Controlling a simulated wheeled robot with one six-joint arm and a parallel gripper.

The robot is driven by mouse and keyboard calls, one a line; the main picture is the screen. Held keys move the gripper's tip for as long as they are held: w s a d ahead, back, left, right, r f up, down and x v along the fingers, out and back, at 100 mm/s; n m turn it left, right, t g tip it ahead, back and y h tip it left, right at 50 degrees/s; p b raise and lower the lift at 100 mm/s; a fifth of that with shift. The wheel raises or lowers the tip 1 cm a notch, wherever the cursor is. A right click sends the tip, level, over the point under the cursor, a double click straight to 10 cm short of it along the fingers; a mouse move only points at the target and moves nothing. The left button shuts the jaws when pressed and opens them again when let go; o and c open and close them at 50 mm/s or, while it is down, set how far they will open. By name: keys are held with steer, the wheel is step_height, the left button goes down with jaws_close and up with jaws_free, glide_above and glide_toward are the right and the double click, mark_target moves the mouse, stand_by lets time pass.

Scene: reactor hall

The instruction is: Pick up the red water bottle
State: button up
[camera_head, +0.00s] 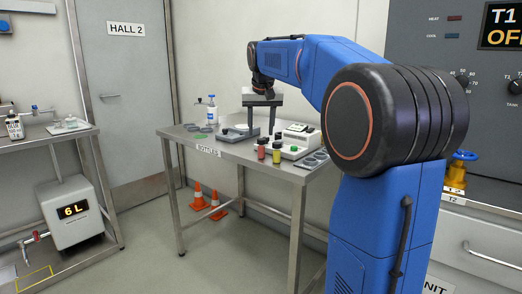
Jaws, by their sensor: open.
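A small red bottle (262,149) with a dark top stands upright near the front edge of the steel table, and I cannot tell for certain whether it is the water bottle. A small yellow bottle (277,153) stands just to its right. My gripper (261,123) points down above the table, behind the two small bottles. Its fingers are apart, and I see nothing held between them.
The floor between is clear.

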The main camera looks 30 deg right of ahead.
mark_target(262, 140)
steer(key=shift+s+x, duration=0.2)
steer(key=shift+x, duration=3.65)
steer(key=shift+d, duration=0.15)
steer(key=c, duration=1.1)
